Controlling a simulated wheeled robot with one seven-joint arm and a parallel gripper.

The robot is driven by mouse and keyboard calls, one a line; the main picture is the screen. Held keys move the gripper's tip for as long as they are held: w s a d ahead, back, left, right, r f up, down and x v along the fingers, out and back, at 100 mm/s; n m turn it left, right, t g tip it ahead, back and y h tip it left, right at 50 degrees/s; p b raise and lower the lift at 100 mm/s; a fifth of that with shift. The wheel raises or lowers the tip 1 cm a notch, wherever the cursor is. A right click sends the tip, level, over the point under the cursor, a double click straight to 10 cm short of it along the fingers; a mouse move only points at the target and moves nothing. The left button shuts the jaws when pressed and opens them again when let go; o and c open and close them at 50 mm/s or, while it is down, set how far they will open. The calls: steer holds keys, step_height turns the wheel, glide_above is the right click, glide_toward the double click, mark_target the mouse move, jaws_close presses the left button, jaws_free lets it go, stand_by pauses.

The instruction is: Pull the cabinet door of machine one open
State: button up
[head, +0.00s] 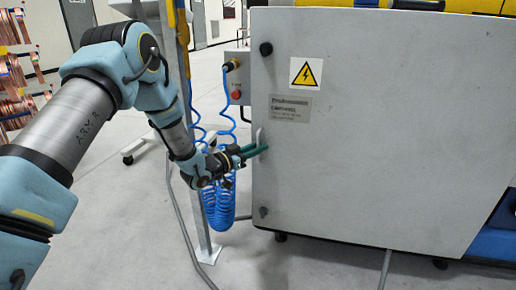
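The cabinet door (370,175) is a large light grey panel filling the right half of the head view. It looks closed, and it carries a yellow warning triangle (306,73) and a grey label plate. A small pale handle (259,138) sits at the door's left edge. My gripper (256,150) reaches in from the left, with its green fingers at this handle. Whether the fingers touch or grip the handle is too small to tell.
A coiled blue hose (218,205) hangs just behind and below my gripper, beside a grey post (203,240). A control box with a red button (236,94) is left of the door. Copper tubes (15,80) stand at far left. The floor in front is mostly clear.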

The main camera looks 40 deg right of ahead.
steer(key=shift+d, duration=0.15)
steer(key=shift+c, duration=0.3)
jaws_close()
stand_by(1.1)
